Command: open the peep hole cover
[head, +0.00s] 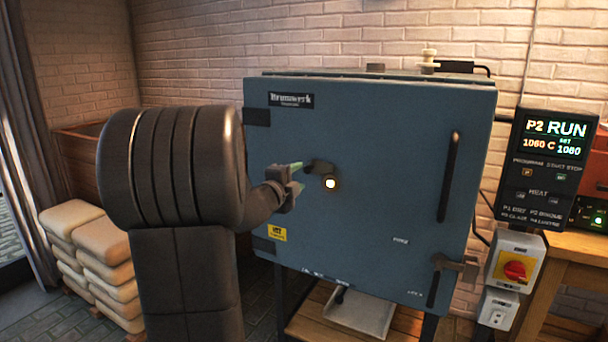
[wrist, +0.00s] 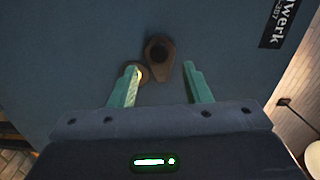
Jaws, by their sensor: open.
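The blue kiln door (head: 370,140) is shut and faces me. In the wrist view the cover (wrist: 159,50) is a dark teardrop plate beside the hole (wrist: 140,75), whose glow is partly hidden behind my left finger. My gripper (head: 297,179) is open and empty, with green fingers close to the door. In the wrist view my gripper (wrist: 159,70) has the cover between and beyond its fingertips; contact cannot be told.
A long vertical handle (head: 449,177) and a latch (head: 455,266) are on the door's right side. A control panel (head: 545,165) reading 1060 C hangs on the right, above a red switch (head: 515,270). White sacks (head: 95,255) are stacked at the left.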

